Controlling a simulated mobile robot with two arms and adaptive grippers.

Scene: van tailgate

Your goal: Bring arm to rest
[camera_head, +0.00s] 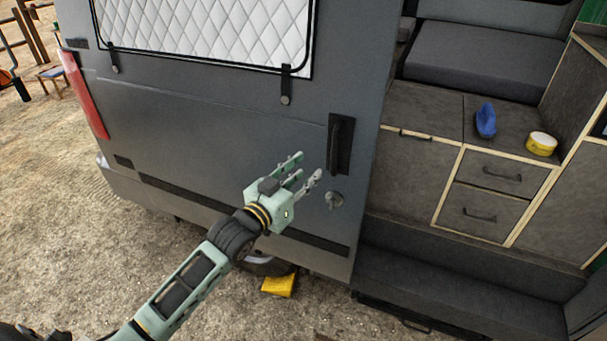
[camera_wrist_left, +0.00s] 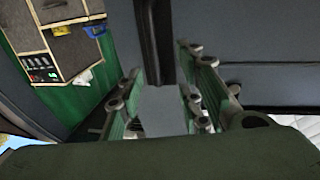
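My left arm reaches in from the lower left of the head view. Its pale green gripper (camera_head: 304,168) is open and empty, with its fingers spread just left of the black door handle (camera_head: 341,145) on the grey van door (camera_head: 215,130). In the left wrist view the gripper's fingers (camera_wrist_left: 165,100) stand apart. The dark handle (camera_wrist_left: 155,40) shows in line with the gap between them. I cannot tell how far it is from the fingertips. My right gripper is not in view.
The van opening on the right holds a drawer cabinet (camera_head: 490,190) with a blue item (camera_head: 486,120) and a yellow round container (camera_head: 541,144) on top. A round lock (camera_head: 334,199) sits below the handle. A yellow block (camera_head: 279,285) lies by the wheel. Open gravel (camera_head: 60,220) lies left.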

